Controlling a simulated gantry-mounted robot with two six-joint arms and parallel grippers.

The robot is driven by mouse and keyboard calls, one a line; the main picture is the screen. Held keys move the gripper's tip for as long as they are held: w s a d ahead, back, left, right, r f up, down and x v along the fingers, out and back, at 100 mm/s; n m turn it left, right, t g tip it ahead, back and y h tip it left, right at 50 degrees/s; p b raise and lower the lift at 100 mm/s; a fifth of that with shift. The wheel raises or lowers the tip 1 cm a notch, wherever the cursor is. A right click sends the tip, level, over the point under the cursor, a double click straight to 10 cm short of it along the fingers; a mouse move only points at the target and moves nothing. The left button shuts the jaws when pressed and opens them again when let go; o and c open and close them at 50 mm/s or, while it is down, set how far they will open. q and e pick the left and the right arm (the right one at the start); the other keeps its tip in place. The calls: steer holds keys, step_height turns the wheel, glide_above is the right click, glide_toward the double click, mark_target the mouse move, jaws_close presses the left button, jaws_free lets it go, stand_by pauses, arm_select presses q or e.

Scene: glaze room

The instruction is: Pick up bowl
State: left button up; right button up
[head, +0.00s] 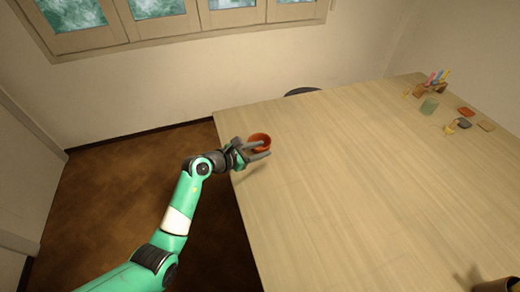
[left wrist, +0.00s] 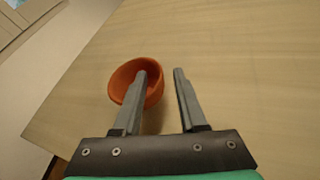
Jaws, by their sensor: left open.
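An orange-red bowl (head: 260,139) stands upright near the left edge of the wooden table in the head view. It also shows in the left wrist view (left wrist: 122,77). My left gripper (head: 263,149) is open at the bowl. In the left wrist view, the left finger of the gripper (left wrist: 160,74) overlaps the bowl, its tip over the opening. The right finger is to the right of the bowl, over bare table. I cannot tell whether either finger touches the bowl.
The wooden table (head: 350,180) is mostly clear to the right of the bowl. A pen holder (head: 433,88), a green cup (head: 429,106) and several small items stand at its far right.

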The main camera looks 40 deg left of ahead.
arm_select(q)
steer(key=shift+w+f, duration=0.1)
steer(key=shift+w, duration=0.05)
steer(key=shift+c, duration=0.2)
jaws_close()
stand_by(1.2)
